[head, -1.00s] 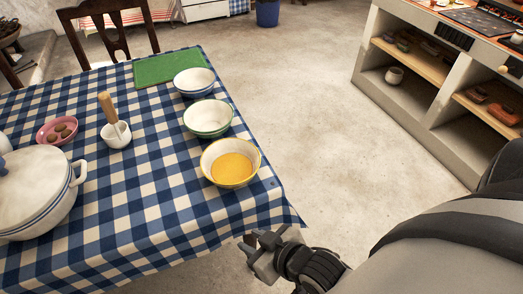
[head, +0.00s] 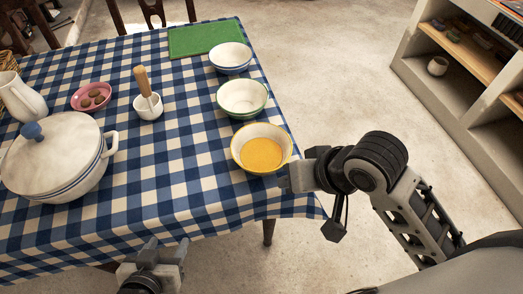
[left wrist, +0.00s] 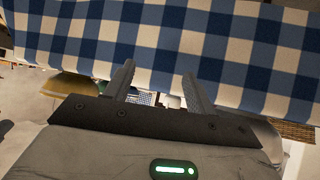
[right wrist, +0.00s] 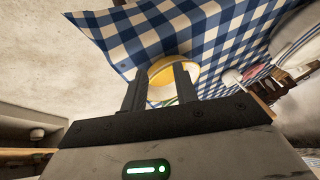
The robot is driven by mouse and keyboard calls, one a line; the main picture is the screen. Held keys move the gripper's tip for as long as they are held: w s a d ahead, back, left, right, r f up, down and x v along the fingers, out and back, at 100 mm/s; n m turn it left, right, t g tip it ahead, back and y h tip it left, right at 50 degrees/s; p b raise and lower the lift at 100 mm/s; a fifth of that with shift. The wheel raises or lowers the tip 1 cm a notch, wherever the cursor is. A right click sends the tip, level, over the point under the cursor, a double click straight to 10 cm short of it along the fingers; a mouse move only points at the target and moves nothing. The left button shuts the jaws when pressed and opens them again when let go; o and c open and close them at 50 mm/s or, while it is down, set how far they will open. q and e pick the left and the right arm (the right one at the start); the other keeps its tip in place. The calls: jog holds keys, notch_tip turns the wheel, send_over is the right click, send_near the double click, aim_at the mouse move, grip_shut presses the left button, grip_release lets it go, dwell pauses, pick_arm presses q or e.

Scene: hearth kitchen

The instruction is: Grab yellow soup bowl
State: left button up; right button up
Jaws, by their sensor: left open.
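The yellow soup bowl (head: 239,150) stands upright near the right edge of the table in the head view, with yellow contents inside. It also shows beyond and between the fingers in the right wrist view (right wrist: 161,76). My right gripper (head: 284,181) is close to the bowl's lower right rim; I cannot tell whether it touches. Its fingers (right wrist: 160,85) are apart with nothing clamped. My left gripper (head: 168,252) is open and empty at the table's front edge, well left of the bowl. Its fingers (left wrist: 158,82) are spread before the checked cloth.
A green-rimmed bowl (head: 242,110) and a blue-rimmed bowl (head: 230,69) stand behind the yellow one. A lidded pot (head: 55,165), mortar (head: 149,113), pink dish (head: 80,103) and green board (head: 195,40) share the checked table (head: 190,185). The floor to the right is clear.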

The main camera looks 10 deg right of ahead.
jog(key=w+d+r+m+g+h, duration=0.15)
jog(key=w+d+r+m, duration=0.25)
jog(key=r+m, duration=0.5)
jog(key=shift+m+y, duration=0.35)
jog(key=shift+m, duration=0.15)
jog(key=x, duration=0.5)
jog(key=b+x, duration=0.1)
jog(key=x, duration=0.5)
jog(key=b+x, duration=0.1)
jog(key=x, duration=0.4)
jog(key=shift+s+a+f, duration=0.2)
jog(key=shift+s+f, duration=0.05)
jog(key=shift+f, duration=0.1)
jog(key=shift+r, duration=0.1)
grip_shut()
